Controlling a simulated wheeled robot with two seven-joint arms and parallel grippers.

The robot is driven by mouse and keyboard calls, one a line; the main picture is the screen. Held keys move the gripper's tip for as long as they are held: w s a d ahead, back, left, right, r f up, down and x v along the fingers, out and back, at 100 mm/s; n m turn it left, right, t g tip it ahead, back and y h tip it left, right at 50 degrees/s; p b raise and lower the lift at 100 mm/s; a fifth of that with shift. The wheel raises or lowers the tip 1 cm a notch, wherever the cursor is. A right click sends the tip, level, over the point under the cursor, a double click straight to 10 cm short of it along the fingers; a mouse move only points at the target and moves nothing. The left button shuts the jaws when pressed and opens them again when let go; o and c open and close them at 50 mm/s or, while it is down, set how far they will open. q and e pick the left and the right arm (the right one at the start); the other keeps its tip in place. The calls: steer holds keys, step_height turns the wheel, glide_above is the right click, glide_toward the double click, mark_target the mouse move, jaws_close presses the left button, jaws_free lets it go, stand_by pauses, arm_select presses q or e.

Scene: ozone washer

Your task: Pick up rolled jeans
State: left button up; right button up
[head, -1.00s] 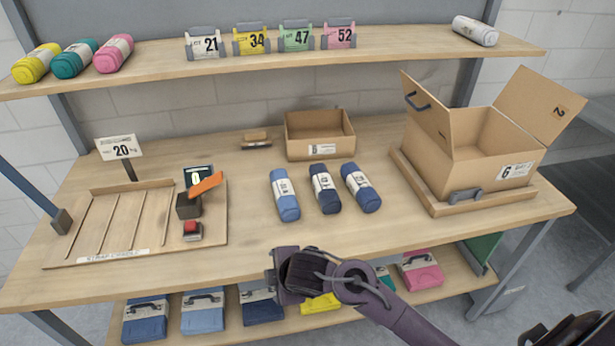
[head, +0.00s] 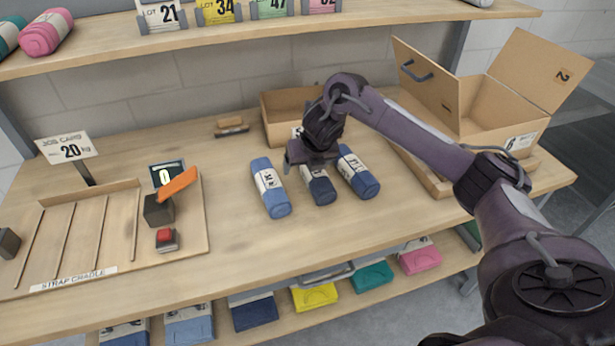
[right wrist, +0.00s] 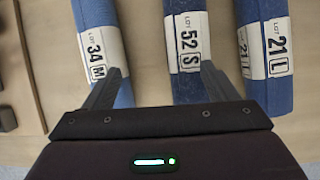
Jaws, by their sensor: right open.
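Three rolled jeans lie side by side on the table: a blue left roll (head: 270,188), a darker middle roll (head: 320,190) and a blue right roll (head: 358,174). The right wrist view shows their labels: 34 M on the left roll (right wrist: 95,45), 52 S on the middle roll (right wrist: 187,50), 21 L on the right roll (right wrist: 265,50). My right gripper (head: 312,160) is open above the middle roll and hides its far end. In the right wrist view, the right finger overlaps the middle roll's right side; the left finger is near the left roll's edge. Contact cannot be told. My left gripper is out of view.
A small open box (head: 283,118) stands behind the rolls. A large open box (head: 500,112) stands on the right behind my arm. The strap cradle (head: 110,262) with a small display (head: 166,172) is on the left. Table in front of the rolls is clear.

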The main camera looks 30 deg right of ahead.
mark_target(315, 173)
steer(key=d, duration=0.2)
steer(key=d+b, duration=0.1)
steer(key=d, duration=0.1)
steer(key=shift+w+f+n+g, duration=0.1)
steer(key=shift+f+n+g, duration=0.1)
steer(key=shift+n+g, duration=0.1)
steer(key=shift+f, duration=0.25)
steer(key=shift+b+x, duration=0.45)
steer(key=shift+x, duration=0.35)
steer(key=shift+f, duration=0.35)
steer(key=p+x, duration=0.1)
steer(key=x, duration=0.2)
steer(key=shift+w+d+f, duration=0.1)
steer(key=shift+w+f, duration=0.05)
steer(key=shift+f, duration=0.2)
steer(key=shift+w+f, duration=0.15)
steer(key=shift+f, duration=0.15)
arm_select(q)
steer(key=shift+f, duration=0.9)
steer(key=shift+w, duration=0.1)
arm_select(e)
steer(key=shift+c, duration=0.3)
steer(key=shift+r, duration=0.1)
steer(key=c, duration=1.2)
